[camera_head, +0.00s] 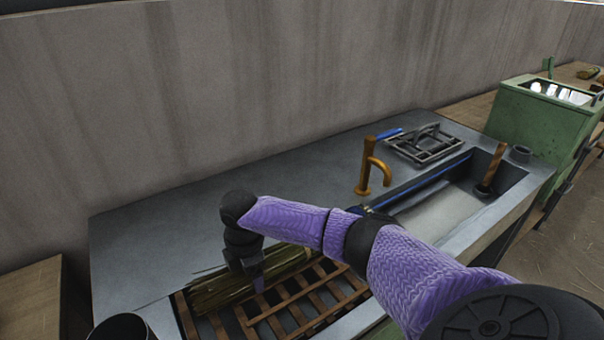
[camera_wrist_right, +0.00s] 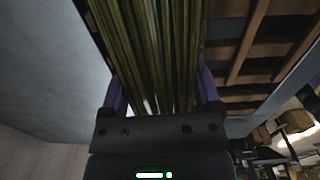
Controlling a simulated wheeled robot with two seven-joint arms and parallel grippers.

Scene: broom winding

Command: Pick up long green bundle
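The long green bundle (camera_head: 232,285) of thin stalks lies on the slatted wooden rack at the front left of the grey counter. My right gripper (camera_head: 256,276) points down over the bundle's middle, and its wrist hides part of it. In the right wrist view the bundle (camera_wrist_right: 150,45) runs between the two purple fingers of my right gripper (camera_wrist_right: 161,92). The fingers stand wide apart, one on each side of the stalks. Firm contact on both sides does not show. My left gripper is not in view.
The wooden rack (camera_head: 270,318) is set in the counter (camera_head: 150,225). An orange tap (camera_head: 366,172), a sink (camera_head: 437,210) and a metal grate (camera_head: 424,146) are to the right. A green cabinet (camera_head: 540,120) stands beyond. The counter's back left is clear.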

